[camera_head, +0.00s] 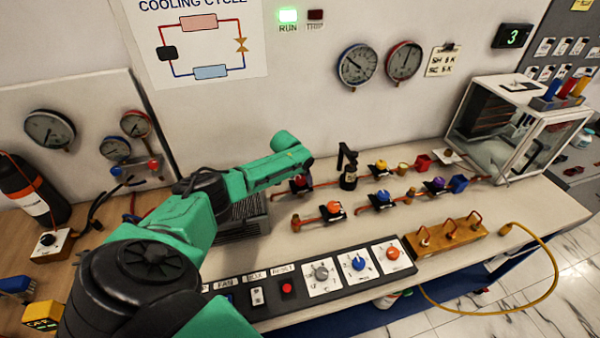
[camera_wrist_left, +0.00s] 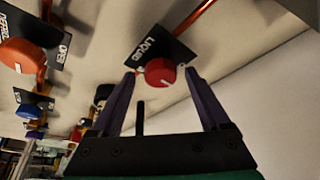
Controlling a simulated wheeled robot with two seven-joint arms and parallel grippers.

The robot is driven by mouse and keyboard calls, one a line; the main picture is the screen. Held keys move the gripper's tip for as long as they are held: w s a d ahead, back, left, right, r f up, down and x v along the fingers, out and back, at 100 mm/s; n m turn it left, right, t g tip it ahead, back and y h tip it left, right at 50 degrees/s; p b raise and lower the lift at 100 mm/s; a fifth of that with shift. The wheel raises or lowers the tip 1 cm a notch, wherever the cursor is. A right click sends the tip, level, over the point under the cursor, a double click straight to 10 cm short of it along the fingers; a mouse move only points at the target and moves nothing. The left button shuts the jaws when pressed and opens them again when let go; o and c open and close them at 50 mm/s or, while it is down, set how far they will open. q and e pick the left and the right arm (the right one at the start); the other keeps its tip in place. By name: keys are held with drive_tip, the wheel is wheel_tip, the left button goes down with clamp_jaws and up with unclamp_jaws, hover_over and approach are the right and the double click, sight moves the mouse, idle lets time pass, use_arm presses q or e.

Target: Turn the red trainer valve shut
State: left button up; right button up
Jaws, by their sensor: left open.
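The red valve knob (camera_wrist_left: 160,73) sits on a black plate (camera_wrist_left: 165,47) lettered LIQUID in the left wrist view. In the head view the red valve (camera_head: 299,183) shows beside a copper pipe, partly hidden by my left arm's end. My left gripper (camera_wrist_left: 159,80) is open, its two dark fingers pointing at the knob, one on each side. I cannot tell whether either finger touches it. My right gripper is not in view.
An orange valve (camera_head: 334,207), a blue valve (camera_head: 384,197) and a yellow valve (camera_head: 380,166) stand nearby. A black upright fitting (camera_head: 347,170) is close to the right of the red valve. A control panel (camera_head: 305,288) runs along the front edge.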

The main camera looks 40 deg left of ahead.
use_arm(q)
drive_tip(key=shift+c, duration=0.6)
drive_tip(key=shift+a, duration=0.1)
drive_tip(key=c, duration=1)
clamp_jaws()
